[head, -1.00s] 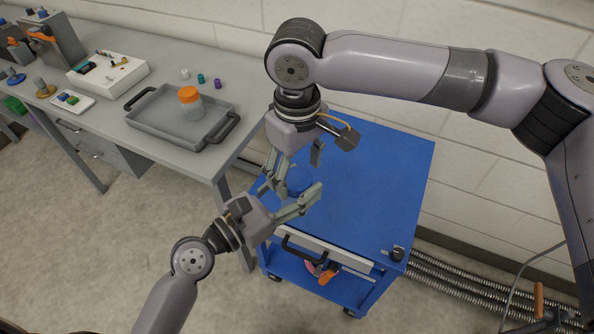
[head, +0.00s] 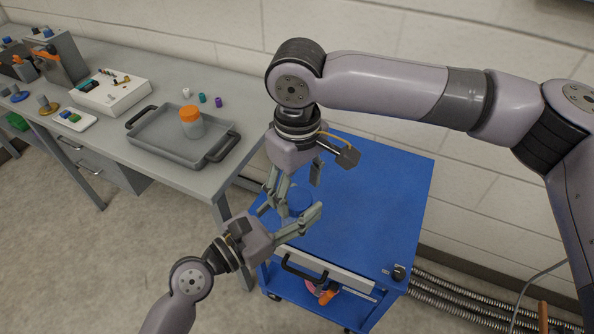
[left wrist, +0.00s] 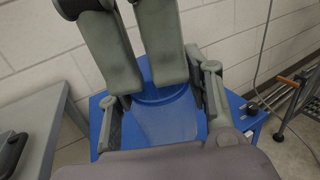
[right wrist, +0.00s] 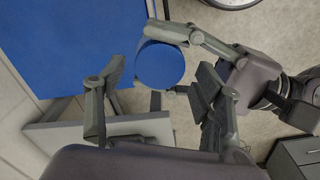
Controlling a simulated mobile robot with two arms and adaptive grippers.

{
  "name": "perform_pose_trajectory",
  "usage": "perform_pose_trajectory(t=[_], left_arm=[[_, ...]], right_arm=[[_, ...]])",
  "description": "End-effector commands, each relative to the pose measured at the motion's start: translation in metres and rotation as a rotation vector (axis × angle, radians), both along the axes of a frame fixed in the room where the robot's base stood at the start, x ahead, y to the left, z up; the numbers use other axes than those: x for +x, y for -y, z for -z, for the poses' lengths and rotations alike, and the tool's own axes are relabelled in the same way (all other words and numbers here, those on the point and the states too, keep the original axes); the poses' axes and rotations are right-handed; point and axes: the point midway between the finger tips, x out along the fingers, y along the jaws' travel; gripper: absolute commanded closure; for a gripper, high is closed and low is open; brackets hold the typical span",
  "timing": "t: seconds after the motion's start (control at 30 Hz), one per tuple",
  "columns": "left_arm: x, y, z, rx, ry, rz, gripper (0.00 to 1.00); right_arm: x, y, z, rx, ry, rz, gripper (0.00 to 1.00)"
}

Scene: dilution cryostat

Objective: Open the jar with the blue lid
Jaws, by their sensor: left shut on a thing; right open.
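The jar has a round blue lid (right wrist: 160,65) and a clear, see-through body (left wrist: 165,125). In the head view the lid (head: 298,199) is partly hidden by the grippers, above the blue cart. My left gripper (head: 294,214) is shut on the jar body from the side, a finger on each side. In the right wrist view its fingers reach the jar from the right. My right gripper (head: 294,181) points down over the lid with its fingers open. In the right wrist view its fingers stand apart on either side of the lid; contact with it is not clear.
The blue cart (head: 385,210) has a mostly clear top and a front handle. A grey bench (head: 90,140) at left bears a grey tray (head: 165,147) with an orange-lidded jar (head: 191,122), small coloured caps and a white box (head: 112,92).

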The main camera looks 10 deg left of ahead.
Motion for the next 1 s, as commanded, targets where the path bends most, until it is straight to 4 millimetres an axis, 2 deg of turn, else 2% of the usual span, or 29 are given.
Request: perform_pose_trajectory(t=[0.2,0.47,1.0], left_arm=[[0.0,0.0,0.0,-0.001,0.001,0.0,1.0],[0.0,0.0,0.0,-0.001,0.001,0.0,1.0],[0.0,0.0,0.0,-0.001,0.001,0.0,1.0]], right_arm=[[0.0,0.0,0.017,0.0,0.001,0.0,0.38],[0.0,0.0,0.018,0.002,0.001,0.0,0.38],[0.0,0.0,0.018,0.001,0.001,0.0,0.73]])
